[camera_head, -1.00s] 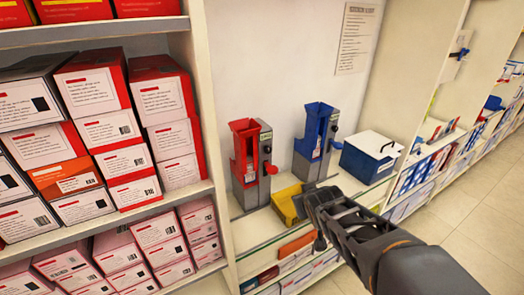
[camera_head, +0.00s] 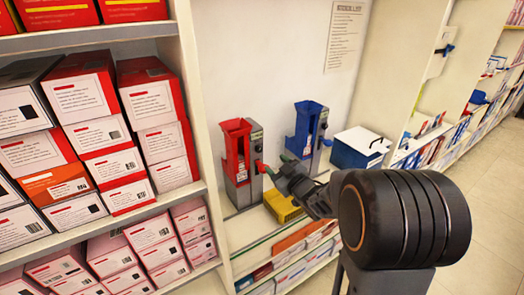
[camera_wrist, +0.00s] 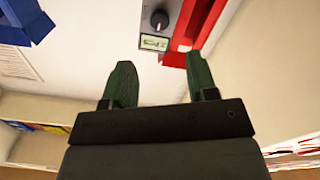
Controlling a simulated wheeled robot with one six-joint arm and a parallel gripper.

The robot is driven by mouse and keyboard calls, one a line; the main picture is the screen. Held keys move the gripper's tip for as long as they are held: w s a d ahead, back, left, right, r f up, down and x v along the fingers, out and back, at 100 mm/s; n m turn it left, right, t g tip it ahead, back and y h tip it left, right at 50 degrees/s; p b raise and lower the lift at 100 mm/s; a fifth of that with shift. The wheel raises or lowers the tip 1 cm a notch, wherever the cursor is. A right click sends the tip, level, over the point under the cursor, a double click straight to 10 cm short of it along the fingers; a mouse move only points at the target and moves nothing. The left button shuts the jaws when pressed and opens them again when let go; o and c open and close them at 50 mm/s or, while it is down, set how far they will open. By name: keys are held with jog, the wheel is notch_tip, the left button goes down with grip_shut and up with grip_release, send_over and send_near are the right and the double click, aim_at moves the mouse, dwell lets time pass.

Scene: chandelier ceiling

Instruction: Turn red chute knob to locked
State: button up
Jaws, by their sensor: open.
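The red chute (camera_head: 235,145) stands on the shelf, set in a grey housing with a red handle (camera_head: 261,167) on its right side. In the wrist view the red chute (camera_wrist: 196,28) is at the upper right. Beside it a grey panel carries a dark knob with a pale pointer mark (camera_wrist: 159,19) and a small green-marked label (camera_wrist: 154,43) near it. My gripper (camera_wrist: 161,76) is open and empty, its two green fingers apart, with the knob seen beyond the gap between them. In the head view my gripper (camera_head: 277,165) is just right of the red chute's housing.
A blue chute (camera_head: 306,130) stands to the right, with a blue-and-white box (camera_head: 360,150) beyond it. A yellow tray (camera_head: 283,206) lies below my gripper. Stacked red-and-white boxes (camera_head: 75,105) fill the shelves at left. A paper notice (camera_head: 343,35) hangs on the back wall.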

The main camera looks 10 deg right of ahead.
aim_at(260, 150)
jog(key=p+x, duration=0.2)
jog(key=x, duration=0.7)
jog(key=shift+w, duration=0.25)
jog(key=c, duration=0.9)
